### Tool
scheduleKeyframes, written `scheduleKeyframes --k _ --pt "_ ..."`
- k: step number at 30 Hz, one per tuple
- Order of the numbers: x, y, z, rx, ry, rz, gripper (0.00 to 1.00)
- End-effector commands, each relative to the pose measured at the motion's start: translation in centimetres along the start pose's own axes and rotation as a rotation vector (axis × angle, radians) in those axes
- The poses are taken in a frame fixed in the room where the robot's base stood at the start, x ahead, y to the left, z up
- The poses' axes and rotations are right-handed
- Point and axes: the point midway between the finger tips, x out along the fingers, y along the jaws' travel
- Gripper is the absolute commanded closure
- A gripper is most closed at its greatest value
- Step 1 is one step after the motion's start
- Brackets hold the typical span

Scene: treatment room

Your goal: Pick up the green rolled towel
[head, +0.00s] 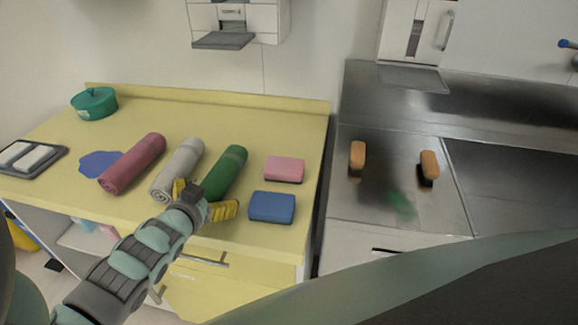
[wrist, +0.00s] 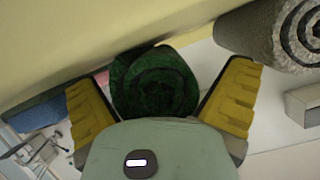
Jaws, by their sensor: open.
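The green rolled towel (head: 226,173) lies on the yellow counter in the head view, between a grey rolled towel (head: 178,168) and a blue sponge (head: 272,207). My gripper (head: 207,201) is at the near end of the green towel, its yellow fingers spread apart. In the wrist view the green towel's spiral end (wrist: 155,85) sits between the two open fingers, with a gap visible to the right finger. The fingers do not appear closed on it. The grey towel also shows at the upper right of the wrist view (wrist: 275,35).
A dark red rolled towel (head: 133,163) lies left of the grey one. A pink sponge (head: 285,169) is right of the green towel. A teal pot (head: 94,103), a blue patch (head: 101,163) and a dark tray (head: 62,157) are further left. The yellow counter's (head: 250,120) back is clear.

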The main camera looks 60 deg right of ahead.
Motion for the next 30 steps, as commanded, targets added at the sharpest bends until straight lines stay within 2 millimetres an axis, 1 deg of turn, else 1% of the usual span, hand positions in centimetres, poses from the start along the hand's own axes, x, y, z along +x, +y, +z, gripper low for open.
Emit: scheduleKeyframes --k 7,26,27,30 --pt "0.08 0.14 0.02 0.001 0.0 0.004 0.0" --pt "0.04 0.03 0.13 0.0 -0.003 0.001 0.65" --pt "0.03 0.02 0.15 0.0 -0.003 0.001 0.67" --pt "0.03 0.0 0.19 0.0 -0.004 0.0 0.67"
